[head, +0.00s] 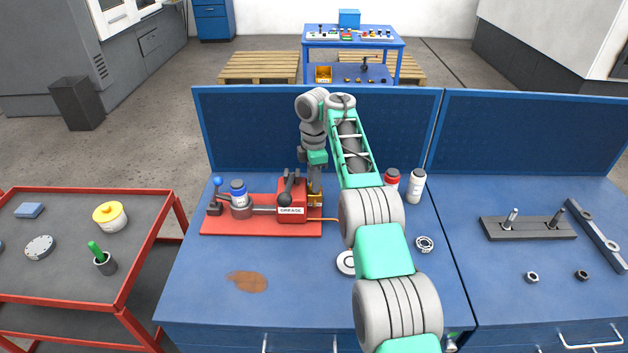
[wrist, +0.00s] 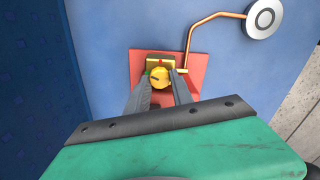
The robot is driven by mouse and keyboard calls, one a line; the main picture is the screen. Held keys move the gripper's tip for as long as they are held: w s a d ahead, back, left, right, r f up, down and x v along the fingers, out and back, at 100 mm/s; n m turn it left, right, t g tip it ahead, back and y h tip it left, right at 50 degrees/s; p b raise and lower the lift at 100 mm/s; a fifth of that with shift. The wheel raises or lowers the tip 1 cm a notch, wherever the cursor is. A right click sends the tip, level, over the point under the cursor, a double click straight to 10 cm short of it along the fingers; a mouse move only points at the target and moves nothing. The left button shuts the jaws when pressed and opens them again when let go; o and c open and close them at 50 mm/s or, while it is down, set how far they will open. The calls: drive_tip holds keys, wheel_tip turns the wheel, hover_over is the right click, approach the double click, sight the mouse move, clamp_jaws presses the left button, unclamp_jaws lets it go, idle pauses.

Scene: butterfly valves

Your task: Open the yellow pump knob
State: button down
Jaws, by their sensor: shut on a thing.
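The yellow pump knob (wrist: 160,77) shows in the wrist view, on a brass block at the end of the red base plate. A small green mark and a small red mark show near it. My gripper (wrist: 161,84) is shut on the knob, one finger on each side of it. In the head view my gripper (head: 315,188) points down at the right end of the red grease pump (head: 291,198). The knob itself is hidden there behind the gripper and the pump. A bit of the brass block (head: 316,201) shows beside the pump.
A copper pipe (wrist: 189,45) runs from the block to a round white-faced fitting (wrist: 263,18). Red-capped and white bottles (head: 416,186) stand to the right. A blue panel (head: 260,135) rises behind.

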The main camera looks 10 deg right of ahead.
drive_tip(key=c, duration=1.4)
unclamp_jaws()
drive_tip(key=shift+r, duration=0.1)
wheel_tip(320, 180, up, 8)
drive_tip(key=p, duration=0.4)
drive_tip(key=shift+f, duration=0.2)
